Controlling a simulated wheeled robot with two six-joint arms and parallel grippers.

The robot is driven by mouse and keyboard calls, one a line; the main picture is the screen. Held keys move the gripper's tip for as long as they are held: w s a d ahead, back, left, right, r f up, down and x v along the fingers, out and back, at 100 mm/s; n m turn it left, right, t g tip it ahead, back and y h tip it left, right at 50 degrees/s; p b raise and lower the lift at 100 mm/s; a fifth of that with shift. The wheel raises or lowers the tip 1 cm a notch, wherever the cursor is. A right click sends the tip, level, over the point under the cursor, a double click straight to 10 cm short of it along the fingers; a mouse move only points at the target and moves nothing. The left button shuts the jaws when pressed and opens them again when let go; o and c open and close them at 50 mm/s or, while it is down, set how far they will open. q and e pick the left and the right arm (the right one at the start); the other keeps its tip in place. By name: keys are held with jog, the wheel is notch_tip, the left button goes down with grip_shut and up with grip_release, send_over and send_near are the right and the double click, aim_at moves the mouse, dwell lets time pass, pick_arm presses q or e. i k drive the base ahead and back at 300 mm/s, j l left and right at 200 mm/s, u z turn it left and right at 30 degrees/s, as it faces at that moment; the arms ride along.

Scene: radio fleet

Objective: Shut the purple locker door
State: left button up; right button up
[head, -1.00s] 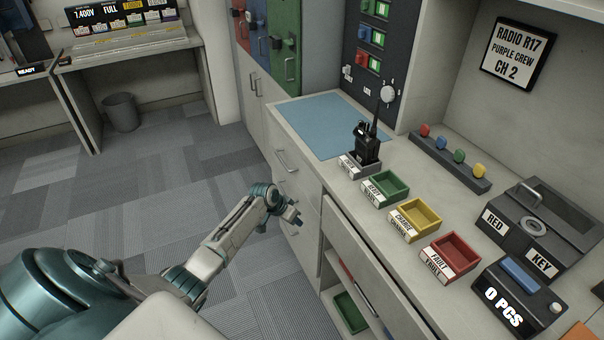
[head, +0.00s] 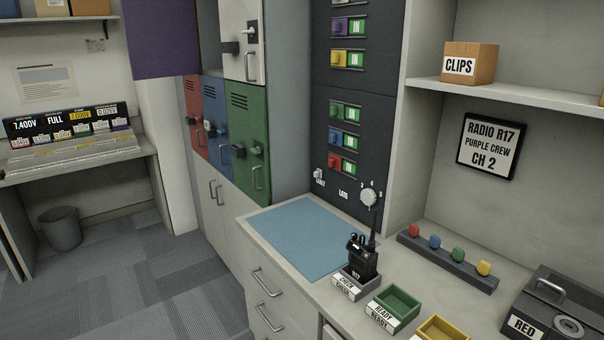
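The purple locker door (head: 160,38) is at the upper left in the head view. It stands swung open, out to the left of the locker bank, and its top is cut off by the picture edge. The opening behind it (head: 210,40) shows as a narrow strip beside the white locker door (head: 242,40). Neither of my grippers is in view now.
Red (head: 192,110), blue (head: 216,125) and green (head: 249,140) locker doors below are shut. The counter (head: 262,222) juts out right of the lockers, with a radio (head: 362,258) on it. Carpet floor (head: 150,290) is clear at the left.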

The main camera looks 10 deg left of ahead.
aim_at(161, 39)
jog(key=i+j+u, duration=1)
jog(key=i+u, duration=0.15)
jog(key=i, duration=0.15)
jog(key=i+u, duration=0.35)
jog(key=i+j+z, duration=0.2)
jog(key=i, duration=0.35)
jog(key=i+z, duration=0.2)
jog(key=i, duration=0.3)
jog(key=i+j+z, duration=0.2)
jog(key=i+j, duration=0.15)
jog(key=i, duration=0.15)
jog(key=i+j+z, duration=0.2)
jog(key=i, duration=0.3)
jog(key=j, duration=0.1)
